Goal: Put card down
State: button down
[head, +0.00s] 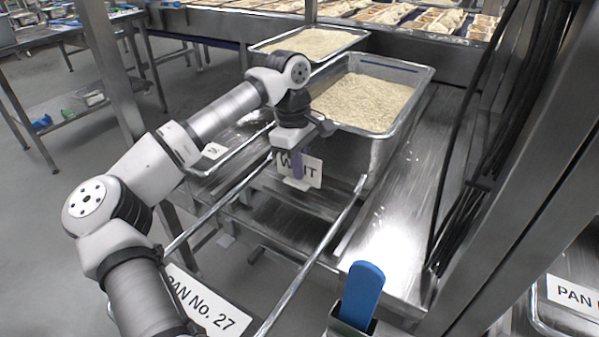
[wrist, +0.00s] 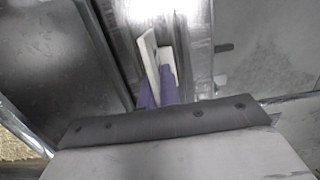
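A white card (head: 314,172) with large black letters, partly covered so that they read "W" and "IT", stands upright in the head view at the front of the rice pan. My gripper (head: 298,166) points down over it, with a purple finger in front of the card's middle. In the wrist view the card (wrist: 149,62) shows nearly edge-on between the close-set purple fingers (wrist: 159,93). My gripper looks shut on the card. I cannot tell whether the card's lower edge touches the metal surface below.
A deep metal pan of rice (head: 366,135) stands behind my gripper, with another rice pan (head: 325,42) beyond. Two metal rails (head: 310,262) run toward me. A blue-handled tool (head: 362,292) stands in a holder at the front. A steel post (head: 520,200) rises at right.

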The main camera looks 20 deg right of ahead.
jog(key=shift+f, duration=0.95)
jog(key=shift+f, duration=0.25)
jog(key=c, duration=1.6)
grip_release()
jog(key=shift+r, duration=0.1)
jog(key=r, duration=0.8)
jog(key=w+a+r, duration=0.1)
jog(key=r, duration=0.3)
jog(key=shift+r+p, duration=0.15)
jog(key=shift+p, duration=0.15)
